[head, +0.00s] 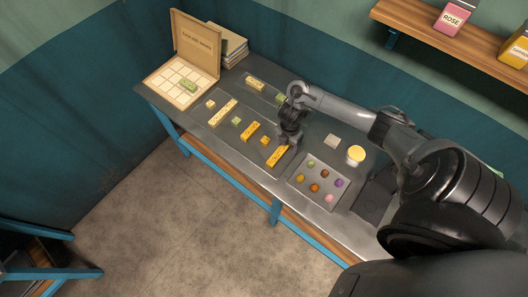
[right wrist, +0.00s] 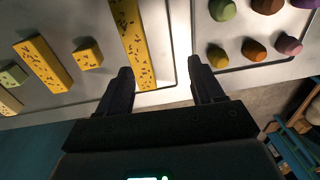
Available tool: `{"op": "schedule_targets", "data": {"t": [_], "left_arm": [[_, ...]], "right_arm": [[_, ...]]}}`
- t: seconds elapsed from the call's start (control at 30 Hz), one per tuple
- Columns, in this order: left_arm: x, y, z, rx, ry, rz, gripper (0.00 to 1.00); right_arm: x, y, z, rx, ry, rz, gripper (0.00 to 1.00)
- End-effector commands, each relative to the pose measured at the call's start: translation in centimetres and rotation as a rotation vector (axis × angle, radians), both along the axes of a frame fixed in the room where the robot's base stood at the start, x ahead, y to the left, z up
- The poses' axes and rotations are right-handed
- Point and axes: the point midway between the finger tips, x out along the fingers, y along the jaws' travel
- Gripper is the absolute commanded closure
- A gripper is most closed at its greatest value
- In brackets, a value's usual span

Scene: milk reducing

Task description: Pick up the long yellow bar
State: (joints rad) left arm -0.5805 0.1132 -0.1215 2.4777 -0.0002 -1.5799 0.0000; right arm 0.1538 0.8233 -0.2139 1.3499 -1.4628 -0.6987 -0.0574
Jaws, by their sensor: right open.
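A long yellow bar (head: 278,157) with dark flecks lies on the grey tray near its front right edge. In the right wrist view the long yellow bar (right wrist: 129,35) runs toward my right gripper. My right gripper (right wrist: 161,75) is open, and the bar's near end shows between its fingers, closer to the left finger. I cannot tell whether either finger touches it. In the head view my right gripper (head: 287,143) is above the bar's far end and hides part of it. My left gripper is not in view.
A shorter yellow bar (head: 250,131), a small yellow cube (head: 264,141) and a pale long bar (head: 222,112) lie to the left. A tray of coloured balls (head: 300,182) is to the right. An open box (head: 159,86) stands at the far left.

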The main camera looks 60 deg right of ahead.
Motion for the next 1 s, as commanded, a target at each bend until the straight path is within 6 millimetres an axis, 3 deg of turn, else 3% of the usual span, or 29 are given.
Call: {"op": "schedule_targets", "data": {"t": [0.1, 0.2, 0.5, 0.77, 1.0], "left_arm": [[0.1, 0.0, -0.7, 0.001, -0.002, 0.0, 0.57], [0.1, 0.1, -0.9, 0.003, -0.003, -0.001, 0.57], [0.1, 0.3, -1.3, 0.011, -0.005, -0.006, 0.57], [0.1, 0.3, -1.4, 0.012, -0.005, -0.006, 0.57], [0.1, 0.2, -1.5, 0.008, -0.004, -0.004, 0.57]], "right_arm": [[2.5, -1.3, 1.3, -0.024, -0.05, -0.002, 0.33], [3.2, -1.2, 0.9, -0.021, -0.064, -0.002, 0.33], [3.4, -1.1, -2.8, -0.023, -0.068, -0.004, 0.33], [3.4, -0.9, -4.2, -0.022, -0.067, -0.003, 0.33], [3.5, -0.4, -7.3, -0.023, -0.066, -0.004, 0.33]]}}
